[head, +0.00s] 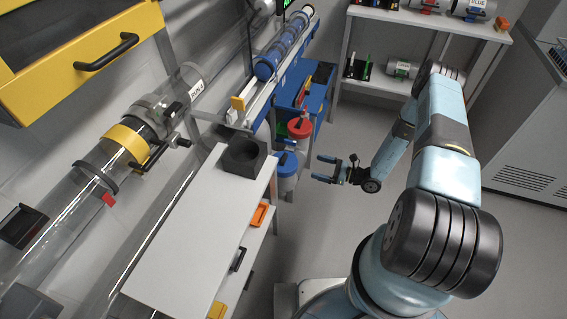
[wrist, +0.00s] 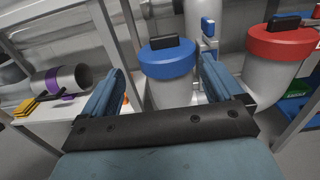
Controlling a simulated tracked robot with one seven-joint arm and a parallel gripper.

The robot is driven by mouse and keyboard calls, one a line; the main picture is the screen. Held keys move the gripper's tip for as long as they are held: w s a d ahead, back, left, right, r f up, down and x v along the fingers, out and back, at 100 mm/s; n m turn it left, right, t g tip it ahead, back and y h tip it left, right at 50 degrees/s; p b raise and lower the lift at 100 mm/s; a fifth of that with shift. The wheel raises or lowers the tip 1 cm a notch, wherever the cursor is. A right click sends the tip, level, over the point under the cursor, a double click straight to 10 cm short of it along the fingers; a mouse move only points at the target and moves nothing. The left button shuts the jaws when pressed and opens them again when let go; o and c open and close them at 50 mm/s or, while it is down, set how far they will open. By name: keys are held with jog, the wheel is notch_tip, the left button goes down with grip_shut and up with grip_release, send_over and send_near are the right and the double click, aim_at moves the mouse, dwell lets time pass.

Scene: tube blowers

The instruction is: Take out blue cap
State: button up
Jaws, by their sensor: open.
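The blue cap (wrist: 167,60) sits on top of a pale upright pipe in the wrist view, with a dark handle (wrist: 165,42) standing across its top. In the head view the blue cap (head: 286,163) is beside the right edge of the white cabinet. My gripper (wrist: 160,82) is open and empty, its two fingers on either side of the blue cap in the picture; it appears apart from the cap. In the head view my gripper (head: 322,168) hangs to the right of the cap, with its fingers pointing left toward it.
A red cap (wrist: 285,40) on a similar pipe stands close to the right in the wrist view. The white cabinet (head: 185,235) carries a dark block (head: 243,157) near the caps. Shelves (head: 430,22) stand at the back.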

send_near(286, 158)
jog(key=a, duration=0.3)
jog(key=shift+w+d+x, duration=0.1)
jog(key=shift+w+x, duration=0.1)
jog(key=shift+x, duration=0.75)
jog(key=shift+w+d+x, duration=0.1)
jog(key=shift+w+x, duration=0.1)
jog(key=shift+x, duration=0.8)
jog(key=shift+w+d+x, duration=0.1)
jog(key=shift+w+x, duration=0.1)
jog(key=shift+x, duration=0.75)
jog(key=shift+f, duration=0.15)
jog(key=c, duration=1.2)
